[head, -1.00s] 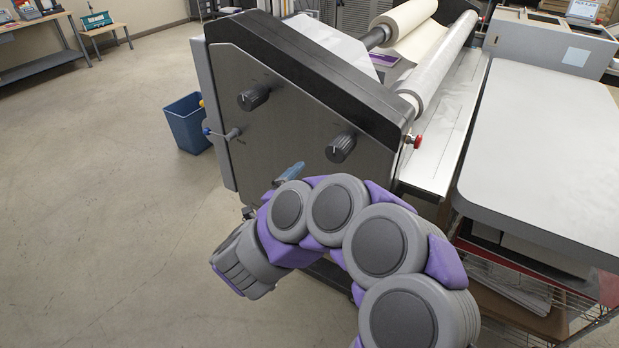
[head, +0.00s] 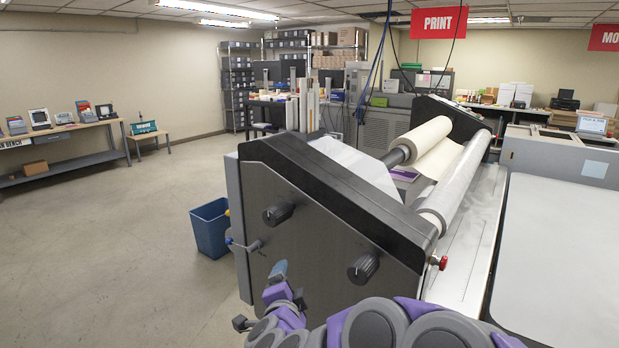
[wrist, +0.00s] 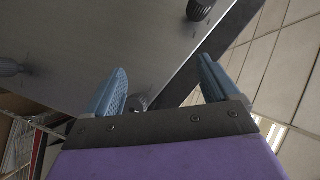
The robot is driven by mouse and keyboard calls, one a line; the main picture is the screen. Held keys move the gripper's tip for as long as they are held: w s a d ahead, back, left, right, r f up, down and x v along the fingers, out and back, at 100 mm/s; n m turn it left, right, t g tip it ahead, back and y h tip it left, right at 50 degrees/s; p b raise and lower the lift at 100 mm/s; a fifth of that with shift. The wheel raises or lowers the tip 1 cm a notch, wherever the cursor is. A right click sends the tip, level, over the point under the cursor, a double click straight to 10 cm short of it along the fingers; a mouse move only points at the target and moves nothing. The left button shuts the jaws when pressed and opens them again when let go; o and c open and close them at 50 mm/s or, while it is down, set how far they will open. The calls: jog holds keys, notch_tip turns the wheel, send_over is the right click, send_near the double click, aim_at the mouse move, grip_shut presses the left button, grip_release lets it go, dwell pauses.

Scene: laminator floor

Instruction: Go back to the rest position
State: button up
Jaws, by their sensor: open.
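My gripper (wrist: 165,90) is open in the wrist view, with its two blue fingers apart and nothing between them. In the head view, my purple and grey arm is folded low at the bottom. A blue fingertip (head: 278,272) shows in front of the laminator's side panel (head: 310,260). I cannot tell whether it touches the panel.
The laminator carries rolls of film (head: 455,190). A pale table (head: 560,260) stands close at the right. A blue bin (head: 210,228) stands on the floor left of the laminator. Open floor (head: 100,240) lies to the left. A bench (head: 70,160) runs along the left wall.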

jog(key=s+a+n+g+y, duration=0.3)
jog(key=s+n+g+y, duration=0.4)
jog(key=s+n, duration=0.45)
jog(key=s+d+f+g+h, duration=0.2)
jog(key=s+d+g, duration=0.1)
jog(key=s+d, duration=0.4)
jog(key=s+d+f+n+g+h, duration=0.1)
jog(key=s+d+g, duration=0.3)
jog(key=s, duration=0.9)
jog(key=s+d+f+n+g+h, duration=0.1)
jog(key=s+d+f+g+h, duration=0.2)
jog(key=s+d, duration=0.7)
jog(key=shift+s+d, duration=0.2)
jog(key=shift+d, duration=0.05)
